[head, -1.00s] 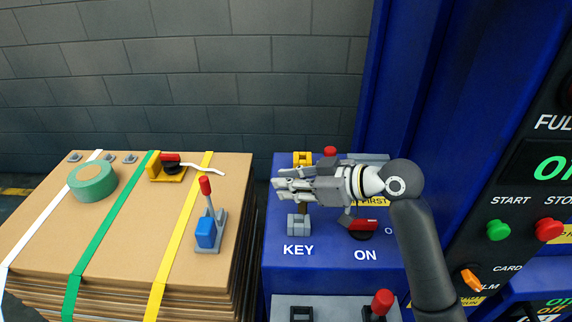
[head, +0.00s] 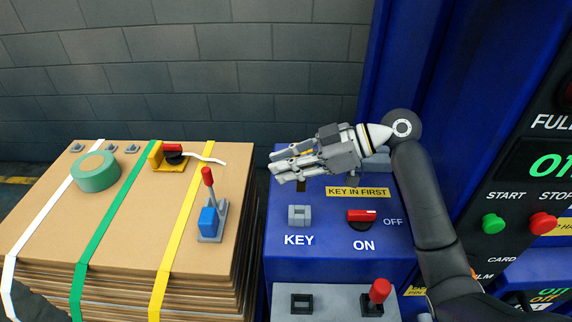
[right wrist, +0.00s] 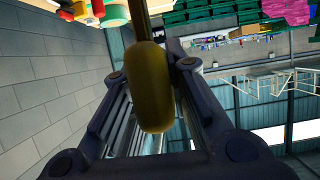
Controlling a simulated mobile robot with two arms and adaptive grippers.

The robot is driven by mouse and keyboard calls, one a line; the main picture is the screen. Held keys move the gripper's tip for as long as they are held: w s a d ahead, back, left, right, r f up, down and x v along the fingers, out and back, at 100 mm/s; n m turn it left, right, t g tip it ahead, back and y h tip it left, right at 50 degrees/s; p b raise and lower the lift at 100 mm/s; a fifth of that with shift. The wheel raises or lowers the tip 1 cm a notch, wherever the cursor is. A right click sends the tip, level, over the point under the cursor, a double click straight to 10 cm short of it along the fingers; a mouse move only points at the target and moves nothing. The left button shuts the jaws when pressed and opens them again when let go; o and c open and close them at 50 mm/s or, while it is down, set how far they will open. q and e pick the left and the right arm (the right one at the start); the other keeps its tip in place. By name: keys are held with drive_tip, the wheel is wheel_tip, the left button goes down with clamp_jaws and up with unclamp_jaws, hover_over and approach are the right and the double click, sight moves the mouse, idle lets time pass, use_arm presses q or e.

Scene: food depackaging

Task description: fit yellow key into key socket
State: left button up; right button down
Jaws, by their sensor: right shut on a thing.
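The key socket (head: 299,215) is a grey block on the blue panel, above the word KEY, in the head view. My right gripper (head: 282,171) is behind and above the socket in that view, apart from it, with its fingers pointing left. In the right wrist view, the yellow key (right wrist: 153,88) is between the fingers, its rounded olive-yellow part toward the camera and a thin stem running up. The gripper is shut on it. In the head view the hand hides most of the key. My left gripper is not in view.
A red switch (head: 361,216) marked ON and OFF sits right of the socket, below a KEY IN FIRST label (head: 357,192). A red-knobbed lever (head: 379,292) stands in front. A cardboard stack (head: 125,225) with straps, green tape (head: 95,172) and tools is at left.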

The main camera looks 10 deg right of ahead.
drive_tip(key=shift+f+b, duration=2.15)
drive_tip(key=shift+f, duration=0.8)
drive_tip(key=shift+s+a+f+b, duration=0.1)
drive_tip(key=shift+f+b, duration=1.8)
drive_tip(key=shift+f, duration=0.35)
drive_tip(key=c, duration=1.3)
unclamp_jaws()
